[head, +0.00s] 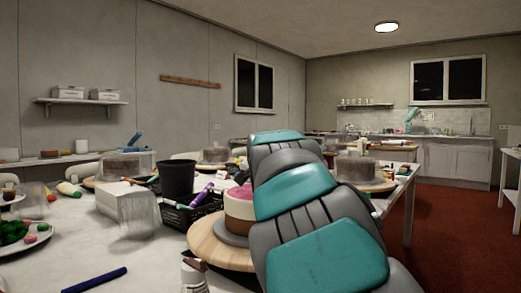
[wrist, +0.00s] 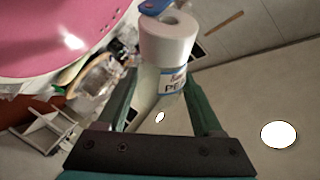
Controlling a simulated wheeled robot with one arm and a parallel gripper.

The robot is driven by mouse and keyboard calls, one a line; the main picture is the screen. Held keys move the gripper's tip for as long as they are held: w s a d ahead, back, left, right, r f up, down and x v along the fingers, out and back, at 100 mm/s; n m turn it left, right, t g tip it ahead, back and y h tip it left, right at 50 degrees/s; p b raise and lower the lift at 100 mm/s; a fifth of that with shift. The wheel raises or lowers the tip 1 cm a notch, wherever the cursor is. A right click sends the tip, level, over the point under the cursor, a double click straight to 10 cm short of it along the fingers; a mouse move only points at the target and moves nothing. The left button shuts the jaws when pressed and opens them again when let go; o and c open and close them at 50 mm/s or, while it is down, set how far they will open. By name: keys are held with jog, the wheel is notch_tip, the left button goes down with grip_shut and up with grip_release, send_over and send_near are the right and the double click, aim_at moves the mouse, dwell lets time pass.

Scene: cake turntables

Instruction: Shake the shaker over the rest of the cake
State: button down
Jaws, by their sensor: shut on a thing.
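The cake (head: 240,208), with a pink top and pale and brown sides, stands on a wooden turntable (head: 208,245) in the head view. My arm covers its right part. In the wrist view the cake's smooth, glossy pink top (wrist: 60,35) fills the upper left. My gripper (wrist: 160,88) is shut on the shaker (wrist: 168,45), a white cylinder with a blue-edged, partly readable label, between its green fingers. The shaker appears beside the cake's edge in that view; its exact tilt and height are unclear. The head view hides gripper and shaker behind my arm.
A black basket (head: 190,215) with pens and a black cup (head: 177,178) stand left of the cake. A clear box (head: 138,215), a blue stick (head: 95,280) and a plate of coloured pieces (head: 20,238) lie farther left. The front table is partly bare.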

jog(key=shift+s+d+f, duration=0.15)
jog(key=shift+s+d+f+b, duration=0.15)
jog(key=shift+d+f+b, duration=0.05)
jog(key=shift+d+b, duration=0.2)
jog(key=shift+s+a+r, duration=0.1)
jog(key=shift+a+r, duration=0.05)
jog(key=shift+r, duration=0.15)
